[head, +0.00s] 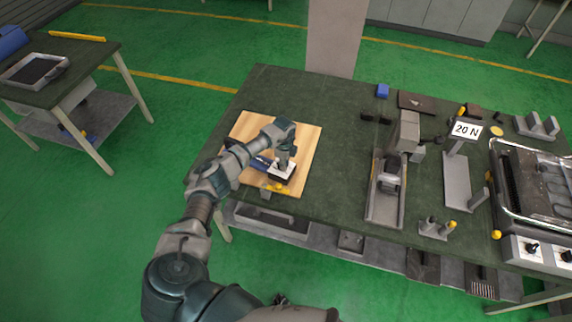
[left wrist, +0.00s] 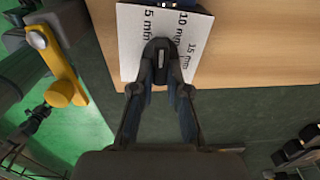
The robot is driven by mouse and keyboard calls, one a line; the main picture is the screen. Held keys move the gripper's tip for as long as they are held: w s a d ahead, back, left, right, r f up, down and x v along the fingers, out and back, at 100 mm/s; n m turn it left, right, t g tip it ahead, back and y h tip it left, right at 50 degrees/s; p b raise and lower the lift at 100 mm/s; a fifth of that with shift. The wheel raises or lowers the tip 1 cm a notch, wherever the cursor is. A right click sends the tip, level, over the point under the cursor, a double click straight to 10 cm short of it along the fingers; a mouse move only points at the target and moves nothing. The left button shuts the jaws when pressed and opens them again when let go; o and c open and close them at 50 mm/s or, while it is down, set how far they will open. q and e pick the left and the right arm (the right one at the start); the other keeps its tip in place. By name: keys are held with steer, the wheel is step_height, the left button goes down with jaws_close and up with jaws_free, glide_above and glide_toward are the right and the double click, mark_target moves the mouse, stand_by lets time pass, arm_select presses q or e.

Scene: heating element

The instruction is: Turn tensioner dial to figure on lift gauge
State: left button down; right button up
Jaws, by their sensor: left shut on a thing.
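The tensioner dial is a dark knob (left wrist: 161,62) on a white plate (left wrist: 133,62) marked 5 mm, 10 mm and 15 mm. The plate also shows in the head view (head: 276,171), on a wooden board (head: 304,148). My left gripper (head: 283,161) reaches down over the plate. In the left wrist view its fingers (left wrist: 160,84) are shut on the knob from both sides. I cannot tell which mark the knob points to. A gauge display (head: 467,130) reading 20 N stands on the right part of the bench. My right gripper does not show clearly.
The green bench (head: 335,110) is clear between the board and a grey vise-like fixture (head: 385,190). A yellow-handled clamp (head: 275,187) sits at the board's front edge, close to the gripper. A grill-like appliance (head: 540,190) stands far right.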

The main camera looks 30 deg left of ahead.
arm_select(q)
steer(key=shift+s+a+f+m, duration=0.2)
steer(key=shift+a+f+m, duration=0.05)
steer(key=shift+m, duration=0.15)
steer(key=shift+d+m, duration=0.15)
steer(key=shift+m, duration=0.25)
steer(key=m, duration=0.2)
steer(key=shift+d+m+b, duration=0.3)
steer(key=shift+d+b, duration=0.05)
steer(key=shift+d, duration=0.05)
steer(key=shift+m, duration=0.9)
steer(key=m+b, duration=0.1)
steer(key=m, duration=0.1)
steer(key=shift+a+m, duration=0.15)
steer(key=shift+m, duration=0.25)
steer(key=m+b, duration=0.1)
steer(key=m, duration=0.2)
steer(key=shift+m, duration=0.3)
steer(key=shift+m+b, duration=0.3)
steer(key=shift+m, duration=1.7)
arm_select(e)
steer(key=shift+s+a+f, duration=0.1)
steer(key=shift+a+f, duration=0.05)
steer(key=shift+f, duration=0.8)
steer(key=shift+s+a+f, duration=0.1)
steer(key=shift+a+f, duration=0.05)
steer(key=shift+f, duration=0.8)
